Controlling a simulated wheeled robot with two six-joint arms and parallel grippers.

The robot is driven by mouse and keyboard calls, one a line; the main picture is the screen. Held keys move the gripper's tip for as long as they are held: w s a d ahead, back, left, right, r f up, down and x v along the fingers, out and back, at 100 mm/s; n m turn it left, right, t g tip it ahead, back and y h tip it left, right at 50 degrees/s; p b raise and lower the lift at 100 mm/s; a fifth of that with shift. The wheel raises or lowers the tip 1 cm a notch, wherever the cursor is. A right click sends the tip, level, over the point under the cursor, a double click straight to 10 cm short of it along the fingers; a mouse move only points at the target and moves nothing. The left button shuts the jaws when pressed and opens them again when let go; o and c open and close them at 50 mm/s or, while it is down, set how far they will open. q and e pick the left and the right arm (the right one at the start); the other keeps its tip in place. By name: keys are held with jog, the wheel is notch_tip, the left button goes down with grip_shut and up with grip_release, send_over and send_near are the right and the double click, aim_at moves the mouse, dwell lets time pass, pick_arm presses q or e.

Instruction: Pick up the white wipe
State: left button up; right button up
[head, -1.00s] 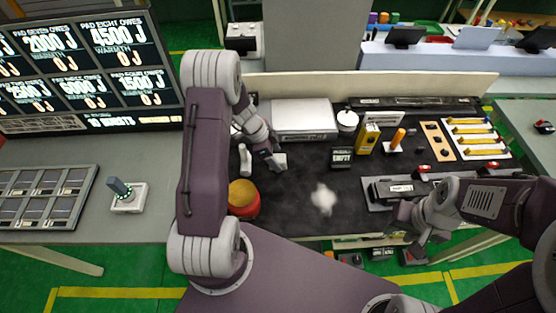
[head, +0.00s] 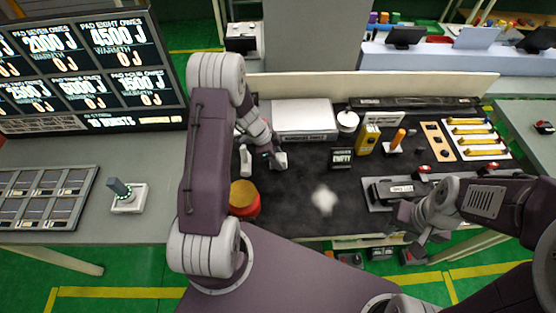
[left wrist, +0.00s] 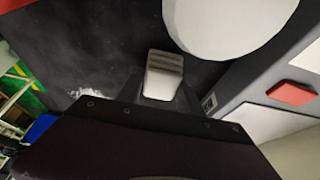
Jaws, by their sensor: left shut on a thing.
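The white wipe (head: 280,160) looks like a small pale block at the tip of my left gripper (head: 270,158), over the dark work mat. My left gripper is shut on it. In the left wrist view the wipe (left wrist: 163,75) shows as a pale piece with grey bands at the jaws; I cannot tell whether it touches the mat. A soft-edged white patch (head: 323,200) lies on the mat to the right and nearer me. My right gripper (head: 418,236) is at the front right by a grey fixture, its jaws unclear.
A red pot with a yellow top (head: 244,198) and a white cylinder (head: 246,160) stand close left of my left gripper. A white flat box (head: 303,118) is behind it. A black box (head: 341,158) and yellow block (head: 368,138) stand right. The mat's middle front is otherwise clear.

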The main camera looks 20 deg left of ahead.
aim_at(282, 157)
pick_arm(q)
notch_tip(282, 157, up, 3)
jog(key=shift+w+r+b, duration=0.1)
jog(key=shift+b, duration=0.2)
jog(key=w+d+r+b, duration=0.1)
jog(key=w+d+r, duration=0.2)
jog(key=d+r, duration=0.4)
jog(key=d, duration=0.4)
jog(key=shift+w, duration=0.2)
